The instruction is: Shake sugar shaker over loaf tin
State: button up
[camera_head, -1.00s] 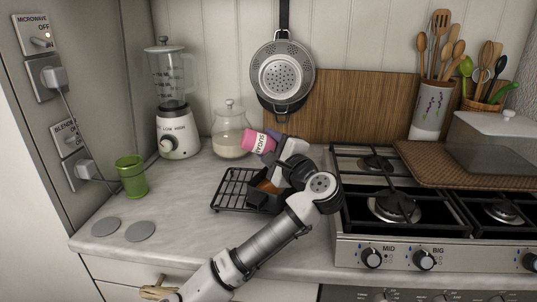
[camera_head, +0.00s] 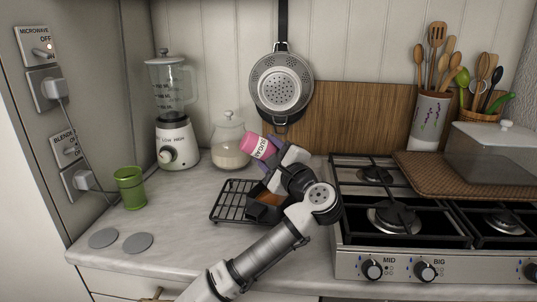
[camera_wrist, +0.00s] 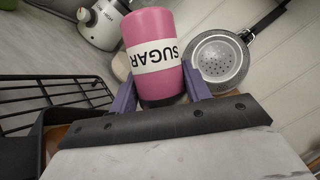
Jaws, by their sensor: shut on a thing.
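The pink sugar shaker (camera_head: 255,145) has a white label reading SUGAR. My gripper (camera_head: 268,157) is shut on it and holds it tilted above the cooling rack and the loaf tin. In the wrist view the shaker (camera_wrist: 153,60) sits between the two purple fingers of my gripper (camera_wrist: 158,90), with the label upside down. The dark loaf tin (camera_head: 262,211) stands on the right part of the rack, with a brown loaf (camera_head: 270,199) in it, partly hidden by my gripper and wrist. In the wrist view the tin (camera_wrist: 40,135) shows at the lower left.
The black wire rack (camera_head: 229,203) lies on the marble counter. The stove (camera_head: 420,215) is at the right. The front left counter is mostly clear.

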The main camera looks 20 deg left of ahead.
jog(key=shift+f, duration=0.1)
jog(key=shift+f+b, duration=0.8)
jog(key=shift+b, duration=0.05)
jog(key=shift+r, duration=0.15)
jog(key=shift+r+p, duration=0.55)
jog(key=shift+r, duration=0.2)
jog(key=shift+f+b, duration=0.85)
jog(key=shift+f, duration=0.05)
jog(key=shift+s+r, duration=0.1)
